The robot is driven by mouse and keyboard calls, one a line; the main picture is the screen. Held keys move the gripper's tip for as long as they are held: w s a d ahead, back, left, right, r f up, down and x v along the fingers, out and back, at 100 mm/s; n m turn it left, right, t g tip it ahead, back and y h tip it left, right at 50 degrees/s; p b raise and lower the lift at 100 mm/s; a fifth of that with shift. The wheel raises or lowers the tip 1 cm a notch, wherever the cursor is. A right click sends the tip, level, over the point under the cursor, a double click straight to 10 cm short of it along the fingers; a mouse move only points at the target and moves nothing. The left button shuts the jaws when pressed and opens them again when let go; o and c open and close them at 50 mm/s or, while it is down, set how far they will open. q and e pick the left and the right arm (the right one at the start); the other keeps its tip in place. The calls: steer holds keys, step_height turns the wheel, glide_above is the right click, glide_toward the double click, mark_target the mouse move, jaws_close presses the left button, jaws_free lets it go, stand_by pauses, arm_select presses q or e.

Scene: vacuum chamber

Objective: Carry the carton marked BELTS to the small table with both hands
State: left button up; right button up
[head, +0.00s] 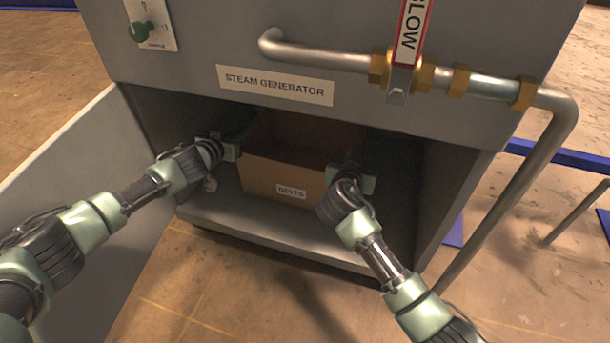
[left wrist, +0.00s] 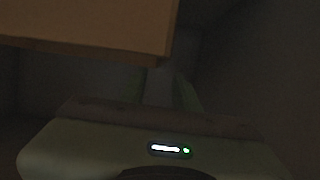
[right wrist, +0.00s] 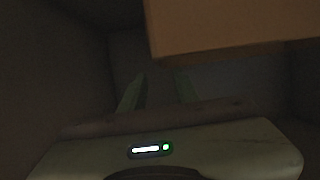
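The brown carton (head: 262,178) is open at the top and stands on the bottom shelf inside the steam generator's lower compartment. The white label (head: 291,191) on its front is small and seems to read BELTS. My left gripper (head: 236,146) is at its left side and my right gripper (head: 352,178) at its right side. In the left wrist view the carton (left wrist: 90,28) fills the upper left, above parted fingers (left wrist: 163,92). In the right wrist view the carton (right wrist: 235,28) is at upper right, above parted fingers (right wrist: 158,92). Contact is unclear. No small table shows.
The steam generator cabinet (head: 200,70) overhangs the compartment. Its door (head: 75,190) stands open at left. The shelf's front edge (head: 270,235) lies below the carton. A bent pipe (head: 520,190) runs down at right. Floor (head: 230,300) in front is clear.

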mark_target(251, 127)
arm_select(q)
steer(key=shift+w+f, duration=0.1)
steer(key=shift+f, duration=0.05)
arm_select(e)
steer(key=shift+w, duration=0.1)
arm_select(q)
steer(key=shift+w, duration=0.1)
arm_select(e)
steer(key=shift+w+f, duration=0.1)
